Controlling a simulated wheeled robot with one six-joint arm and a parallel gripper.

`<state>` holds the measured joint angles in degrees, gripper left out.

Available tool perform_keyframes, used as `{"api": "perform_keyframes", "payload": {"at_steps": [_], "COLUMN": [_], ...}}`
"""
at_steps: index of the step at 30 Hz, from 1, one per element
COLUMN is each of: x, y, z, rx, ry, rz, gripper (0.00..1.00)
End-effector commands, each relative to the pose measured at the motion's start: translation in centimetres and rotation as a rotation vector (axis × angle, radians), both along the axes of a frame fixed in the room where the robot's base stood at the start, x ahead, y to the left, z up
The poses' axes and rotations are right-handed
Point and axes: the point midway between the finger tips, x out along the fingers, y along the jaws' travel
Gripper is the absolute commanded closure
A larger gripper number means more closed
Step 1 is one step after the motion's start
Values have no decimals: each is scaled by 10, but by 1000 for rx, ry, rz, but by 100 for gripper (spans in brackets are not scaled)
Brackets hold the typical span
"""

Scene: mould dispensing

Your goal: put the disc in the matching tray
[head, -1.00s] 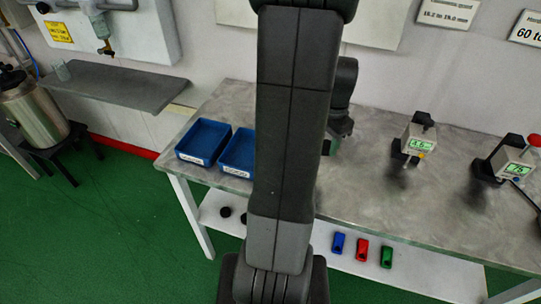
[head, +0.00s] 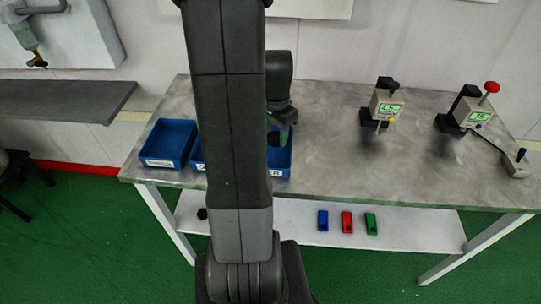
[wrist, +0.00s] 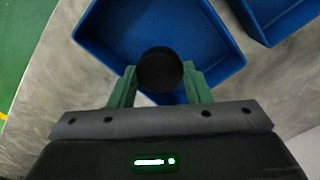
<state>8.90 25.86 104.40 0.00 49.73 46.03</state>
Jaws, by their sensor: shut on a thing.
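My gripper (wrist: 160,82) is shut on a dark round disc (wrist: 160,66), held between its green fingertips in the wrist view. The disc is over a blue tray (wrist: 215,35); I cannot tell its height above the floor of the tray. In the head view my gripper (head: 279,138) is over the right-hand blue tray (head: 284,172), and the disc cannot be made out there. A left blue tray (head: 160,161) looks empty. A middle blue tray (head: 198,165) is mostly hidden behind my arm. The tray labels are too small to read.
Two gauges with lit displays, one (head: 386,108) nearer and one (head: 470,115) farther right, stand on the grey table (head: 330,160). Blue (head: 323,220), red (head: 347,222) and green (head: 371,223) blocks lie on the lower shelf. The tabletop between trays and gauges is clear.

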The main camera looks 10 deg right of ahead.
Motion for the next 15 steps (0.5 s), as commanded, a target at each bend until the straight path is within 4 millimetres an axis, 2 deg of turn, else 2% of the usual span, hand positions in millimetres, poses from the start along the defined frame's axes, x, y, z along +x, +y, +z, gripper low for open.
{"api": "perform_keyframes", "payload": {"at_steps": [1, 9, 10, 13, 15], "x": [0, 0, 0, 0, 0], "y": [0, 0, 0, 0, 0], "z": [-6, -5, -5, -5, -5], "rx": [0, 0, 0, 0, 0], "ry": [0, 0, 0, 0, 0], "rz": [0, 0, 0, 0, 0], "gripper": [78, 78, 54, 34, 31]}}
